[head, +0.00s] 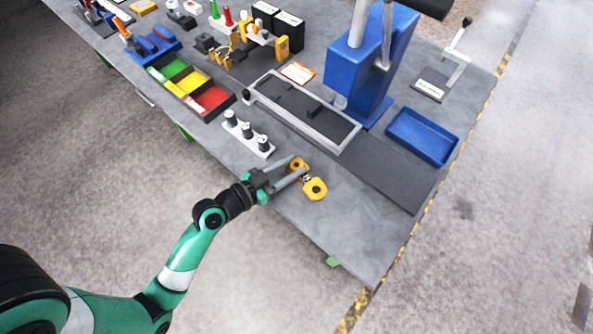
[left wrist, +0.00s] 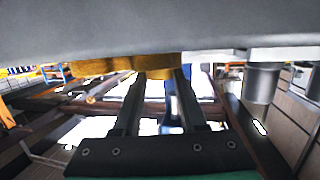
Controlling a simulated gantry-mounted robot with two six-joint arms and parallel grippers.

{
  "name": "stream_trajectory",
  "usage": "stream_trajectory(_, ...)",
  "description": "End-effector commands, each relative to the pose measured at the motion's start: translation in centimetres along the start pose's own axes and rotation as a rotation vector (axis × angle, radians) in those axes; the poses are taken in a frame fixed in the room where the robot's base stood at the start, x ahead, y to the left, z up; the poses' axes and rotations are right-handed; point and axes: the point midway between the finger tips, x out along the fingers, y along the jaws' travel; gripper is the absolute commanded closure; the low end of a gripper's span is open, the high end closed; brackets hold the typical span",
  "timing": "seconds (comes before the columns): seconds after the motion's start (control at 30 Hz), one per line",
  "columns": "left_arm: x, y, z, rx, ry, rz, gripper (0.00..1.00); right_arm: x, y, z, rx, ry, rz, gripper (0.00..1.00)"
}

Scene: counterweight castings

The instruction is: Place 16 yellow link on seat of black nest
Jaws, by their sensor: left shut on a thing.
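The yellow link (head: 315,188) lies near the table's front edge, with two rounded ends and a narrower middle carrying a small dark-and-white mark. My left gripper (head: 298,172) reaches it from the left and is shut on its near-left end. In the left wrist view the link (left wrist: 125,66) shows as a yellow band between the fingertips (left wrist: 160,78), close against the grey tabletop. I cannot tell whether it touches the table. A grey-framed tray with a black inside (head: 285,98) lies behind; I cannot tell for sure whether it is the black nest. My right gripper is out of view.
A white block with several dark-and-grey pegs (head: 248,138) stands just left of the link. A blue press (head: 362,70) stands behind, with a blue tray (head: 423,136) at right. A dark mat (head: 385,172) lies right of the link. Coloured bins (head: 190,84) are at left.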

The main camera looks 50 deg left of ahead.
Motion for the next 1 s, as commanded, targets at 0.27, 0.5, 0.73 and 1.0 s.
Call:
stream_trajectory(0.27,-0.01,-0.08,0.02,-0.001,0.005,-0.002,1.00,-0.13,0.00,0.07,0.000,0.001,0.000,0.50)
stream_trajectory(0.5,0.02,-0.04,0.39,0.000,0.000,-0.001,0.36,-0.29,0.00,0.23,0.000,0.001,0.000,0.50)
stream_trajectory(0.73,0.02,-0.04,0.40,0.000,0.000,-0.001,0.29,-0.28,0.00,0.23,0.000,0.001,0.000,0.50)
stream_trajectory(1.0,-0.03,-0.05,0.43,-0.001,-0.002,-0.002,0.29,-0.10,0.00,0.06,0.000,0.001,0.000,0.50)
